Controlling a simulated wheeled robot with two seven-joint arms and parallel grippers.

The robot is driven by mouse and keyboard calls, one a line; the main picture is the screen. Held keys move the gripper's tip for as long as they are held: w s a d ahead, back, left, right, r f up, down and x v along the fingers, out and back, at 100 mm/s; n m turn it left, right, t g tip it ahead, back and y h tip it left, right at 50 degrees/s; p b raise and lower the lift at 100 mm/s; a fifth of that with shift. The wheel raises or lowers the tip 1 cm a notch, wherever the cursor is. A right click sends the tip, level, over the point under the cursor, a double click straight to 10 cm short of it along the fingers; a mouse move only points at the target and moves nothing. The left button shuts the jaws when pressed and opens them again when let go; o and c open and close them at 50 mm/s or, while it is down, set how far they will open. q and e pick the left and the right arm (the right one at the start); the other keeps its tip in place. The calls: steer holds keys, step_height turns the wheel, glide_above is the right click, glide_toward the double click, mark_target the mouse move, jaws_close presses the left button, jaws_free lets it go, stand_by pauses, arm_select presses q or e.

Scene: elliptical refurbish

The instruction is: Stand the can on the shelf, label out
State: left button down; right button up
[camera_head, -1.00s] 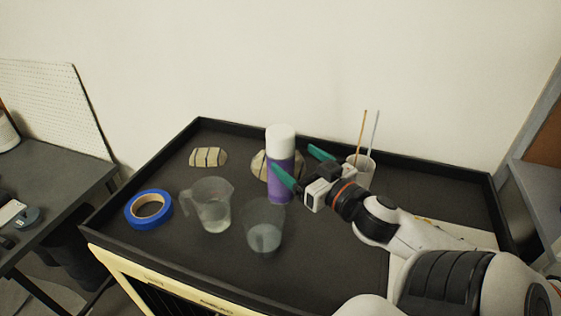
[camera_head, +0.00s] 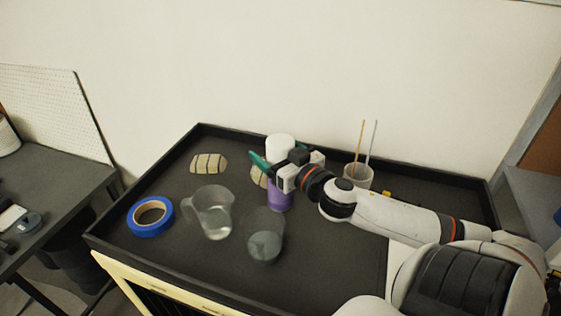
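The can (camera_head: 280,150) is a purple spray can with a white cap, standing upright on the black tray-topped cart (camera_head: 330,270). My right gripper (camera_head: 275,158) comes in from the right at the can's upper part. Its teal fingers are apart, one showing to the left of the can and one to the right, with the can between them. Whether the fingers touch the can cannot be told. The gripper hides the can's middle, and no label can be made out. My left gripper is not in view. No shelf can be clearly identified.
A clear jug (camera_head: 212,212) and a clear cup (camera_head: 264,238) stand in front of the can. Blue tape (camera_head: 150,217) lies at left, a striped block (camera_head: 209,163) behind. A cup with sticks (camera_head: 358,177) stands behind my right arm. The cart has a raised rim.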

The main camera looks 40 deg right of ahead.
jaws_close()
